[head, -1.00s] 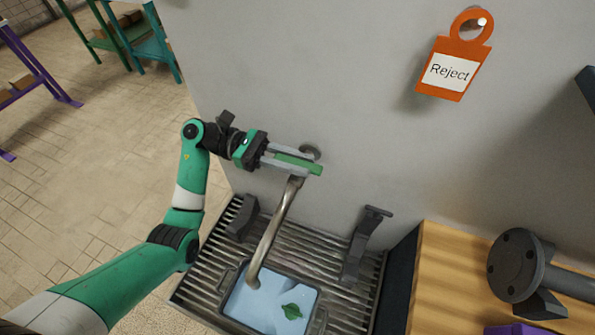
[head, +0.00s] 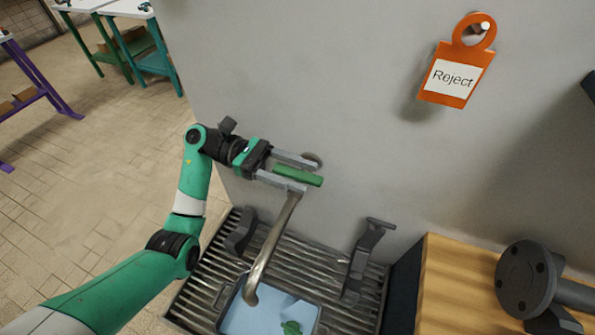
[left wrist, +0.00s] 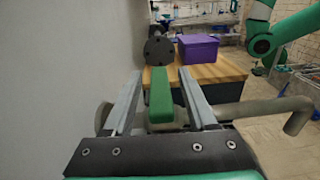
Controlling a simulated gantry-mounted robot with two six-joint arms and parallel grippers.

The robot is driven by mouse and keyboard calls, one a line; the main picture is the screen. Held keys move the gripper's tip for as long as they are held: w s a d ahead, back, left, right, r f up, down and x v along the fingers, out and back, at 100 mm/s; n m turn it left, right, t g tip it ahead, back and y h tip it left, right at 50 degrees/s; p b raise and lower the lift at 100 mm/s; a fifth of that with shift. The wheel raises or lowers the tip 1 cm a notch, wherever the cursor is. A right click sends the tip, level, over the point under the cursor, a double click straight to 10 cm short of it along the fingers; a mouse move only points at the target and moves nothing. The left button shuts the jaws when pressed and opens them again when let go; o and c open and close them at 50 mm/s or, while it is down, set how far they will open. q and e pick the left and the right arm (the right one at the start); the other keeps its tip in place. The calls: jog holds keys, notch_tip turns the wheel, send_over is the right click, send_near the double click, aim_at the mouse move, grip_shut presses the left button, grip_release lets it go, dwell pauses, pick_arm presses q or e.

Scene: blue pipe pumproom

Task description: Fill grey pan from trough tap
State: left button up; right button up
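The trough tap's curved metal spout (head: 273,245) reaches down over the pan. Its green lever handle (head: 300,176) is near the wall and shows in the left wrist view (left wrist: 161,98). My left gripper (head: 302,175) is open, its fingers on either side of the handle; the wrist view (left wrist: 160,73) shows gaps on both sides. The pan (head: 226,308) stands in the ribbed trough (head: 330,265), cut off by the picture's bottom edge. Its inside looks pale blue, with a small green shape (head: 291,328). No falling stream is visible. My right gripper is out of view.
A grey wall (head: 350,120) rises behind the tap, with an orange Reject tag (head: 456,75) on a peg. Dark brackets (head: 364,262) stand at the trough. Right of it is a wooden bench (head: 450,290) with a dark flanged pipe (head: 525,280). A purple box (left wrist: 198,48) is beyond.

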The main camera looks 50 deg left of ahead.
pick_arm(q)
jog(key=v, duration=1.1)
jog(key=shift+a, duration=0.3)
